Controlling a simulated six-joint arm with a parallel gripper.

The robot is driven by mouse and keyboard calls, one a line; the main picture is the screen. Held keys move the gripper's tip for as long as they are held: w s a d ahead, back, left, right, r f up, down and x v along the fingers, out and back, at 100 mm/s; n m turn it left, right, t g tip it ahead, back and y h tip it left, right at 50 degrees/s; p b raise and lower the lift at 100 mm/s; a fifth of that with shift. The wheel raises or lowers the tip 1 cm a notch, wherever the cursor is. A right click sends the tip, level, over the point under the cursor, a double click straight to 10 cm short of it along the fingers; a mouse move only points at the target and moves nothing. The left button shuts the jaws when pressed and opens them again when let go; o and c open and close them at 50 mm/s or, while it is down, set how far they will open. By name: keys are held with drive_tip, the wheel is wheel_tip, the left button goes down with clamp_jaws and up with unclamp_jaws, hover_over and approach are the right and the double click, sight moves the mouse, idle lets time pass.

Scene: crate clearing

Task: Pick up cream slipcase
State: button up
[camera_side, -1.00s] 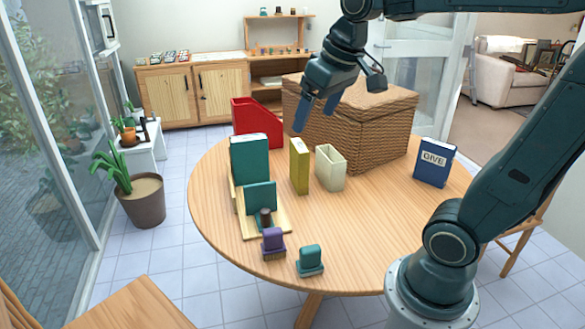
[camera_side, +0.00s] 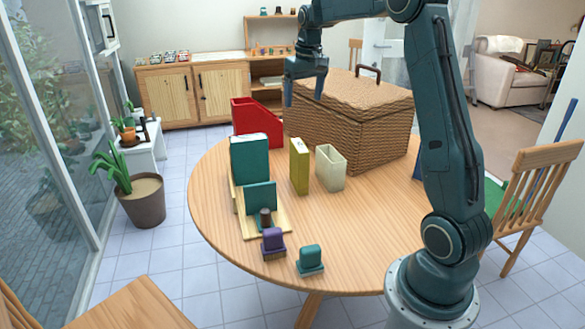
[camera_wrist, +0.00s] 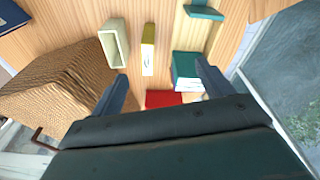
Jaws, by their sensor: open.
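The cream slipcase (camera_side: 331,168) stands upright on the round table, its open top showing. It stands just right of an olive-yellow book (camera_side: 299,165) and in front of the wicker basket. In the wrist view the slipcase (camera_wrist: 114,44) lies upper left of the fingers, beside the yellow book (camera_wrist: 148,50). My gripper (camera_side: 304,98) is open and empty, pointing down. It hangs well above the table, near the basket's left end and the red holder. In the wrist view the fingertips (camera_wrist: 160,80) are spread apart with nothing between them held.
A wicker basket (camera_side: 358,130) with a handle fills the table's back. A red holder (camera_side: 257,122) stands left of it. Teal books (camera_side: 249,160) stand in a wooden rack at left. Purple (camera_side: 273,242) and teal (camera_side: 310,258) stamp-like objects sit in front. The front right tabletop is clear.

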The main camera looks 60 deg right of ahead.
drive_tip(key=d+f+m, duration=0.1)
drive_tip(key=d+f, duration=0.6)
drive_tip(key=d, duration=0.3)
drive_tip(key=m+g+y, duration=0.1)
drive_tip(key=m, duration=0.1)
hover_over(331, 155)
drive_tip(key=s+a, duration=0.2)
drive_tip(key=a, duration=0.3)
wheel_tip(331, 155, down, 7)
drive_tip(key=shift+f, duration=0.15)
wheel_tip(331, 155, down, 8)
drive_tip(key=shift+f, duration=0.2)
drive_tip(key=shift+w+d+f, duration=0.1)
drive_tip(key=shift+d+f, duration=0.05)
drive_tip(key=shift+f, duration=1.15)
drive_tip(key=shift+w+d+f, duration=0.1)
drive_tip(key=shift+f, duration=1.2)
